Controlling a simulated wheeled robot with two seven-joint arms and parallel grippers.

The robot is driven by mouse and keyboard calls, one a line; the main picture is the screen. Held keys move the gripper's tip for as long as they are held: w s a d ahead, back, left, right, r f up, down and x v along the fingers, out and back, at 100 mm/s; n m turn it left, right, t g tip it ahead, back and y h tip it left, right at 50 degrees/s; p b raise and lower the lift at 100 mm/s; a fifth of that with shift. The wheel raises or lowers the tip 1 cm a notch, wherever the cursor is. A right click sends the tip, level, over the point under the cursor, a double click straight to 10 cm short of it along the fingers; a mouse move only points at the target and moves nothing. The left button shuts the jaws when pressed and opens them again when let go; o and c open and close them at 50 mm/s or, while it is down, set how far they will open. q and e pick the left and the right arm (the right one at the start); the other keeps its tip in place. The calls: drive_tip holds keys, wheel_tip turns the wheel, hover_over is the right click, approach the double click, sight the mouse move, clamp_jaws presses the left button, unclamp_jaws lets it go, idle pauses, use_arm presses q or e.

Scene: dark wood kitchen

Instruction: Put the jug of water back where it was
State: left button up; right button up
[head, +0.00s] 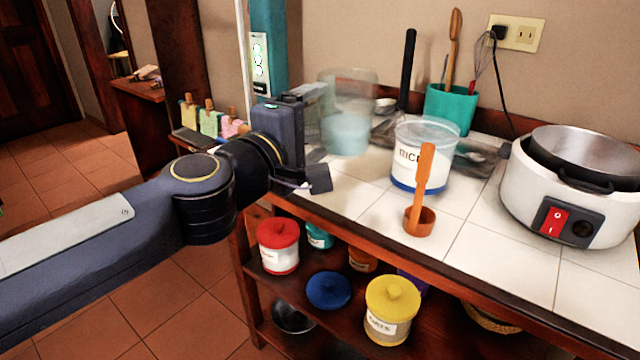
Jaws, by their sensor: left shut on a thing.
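The clear jug of water (347,132) is at the left end of the white tiled counter, with pale blue water in its lower half. It looks upright. My left gripper (312,140) comes in from the left and is shut on the jug at its left side. The gripper body hides the grasped part. I cannot tell whether the jug's base touches the tiles or is slightly above them. My right gripper is not in view.
A rice container (424,158) and an orange scoop (421,195) stand right of the jug. A teal utensil holder (450,108) is behind, and a white cooker (570,190) is at the right. Lidded jars, including a yellow one (391,305), fill the shelf below. Front tiles are partly clear.

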use_arm(q)
drive_tip(key=w+f+b, duration=0.2)
drive_tip(key=f+b, duration=0.1)
drive_tip(key=w+f+b, duration=0.2)
drive_tip(key=f+b, duration=0.1)
drive_tip(key=w+d+f+b, duration=0.1)
drive_tip(key=w+f+b, duration=0.1)
drive_tip(key=f+b, duration=0.1)
drive_tip(key=shift+f, duration=0.15)
drive_tip(key=shift+f+b, duration=0.2)
drive_tip(key=shift+b, duration=0.2)
drive_tip(key=o, duration=1.4)
drive_tip(key=shift+o, duration=0.2)
drive_tip(key=shift+r, duration=0.1)
